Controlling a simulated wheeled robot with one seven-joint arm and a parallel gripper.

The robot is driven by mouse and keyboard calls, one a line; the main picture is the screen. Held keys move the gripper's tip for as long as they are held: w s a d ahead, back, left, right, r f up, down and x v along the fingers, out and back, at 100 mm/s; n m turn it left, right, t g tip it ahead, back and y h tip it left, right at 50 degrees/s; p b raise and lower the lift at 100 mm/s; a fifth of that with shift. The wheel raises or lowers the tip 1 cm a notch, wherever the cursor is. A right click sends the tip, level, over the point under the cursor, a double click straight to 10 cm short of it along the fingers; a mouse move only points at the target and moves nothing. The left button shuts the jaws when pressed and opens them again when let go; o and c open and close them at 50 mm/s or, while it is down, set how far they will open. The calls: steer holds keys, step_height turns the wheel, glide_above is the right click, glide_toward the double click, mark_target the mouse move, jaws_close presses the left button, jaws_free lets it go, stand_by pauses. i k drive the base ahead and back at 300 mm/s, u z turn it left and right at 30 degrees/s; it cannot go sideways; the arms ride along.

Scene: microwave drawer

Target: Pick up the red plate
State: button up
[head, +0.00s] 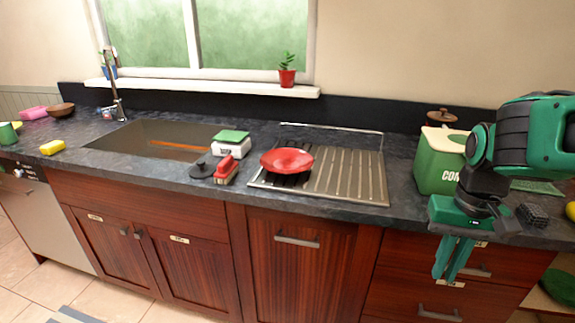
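The red plate (287,160) is a shallow round dish in the head view. It rests at the left end of the ribbed metal drainboard (345,178), right of the sink. My gripper (447,272) is at the right, pointing down in front of the counter's front edge and drawers. It is well to the right of the plate and apart from it. Its green fingers look close together from this angle, and I cannot tell whether there is a gap. I see nothing held in it.
A white box with a green top (231,145) and a red brush (226,171) are left of the plate. A green compost bin (437,163) stands between the drainboard and my arm. The sink (160,137) is further left. A wire rail (330,128) runs behind the drainboard.

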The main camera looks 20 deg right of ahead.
mark_target(282, 161)
steer(key=u, duration=0.05)
steer(key=k, duration=1.25)
steer(key=z, duration=0.35)
steer(key=i, duration=1.5)
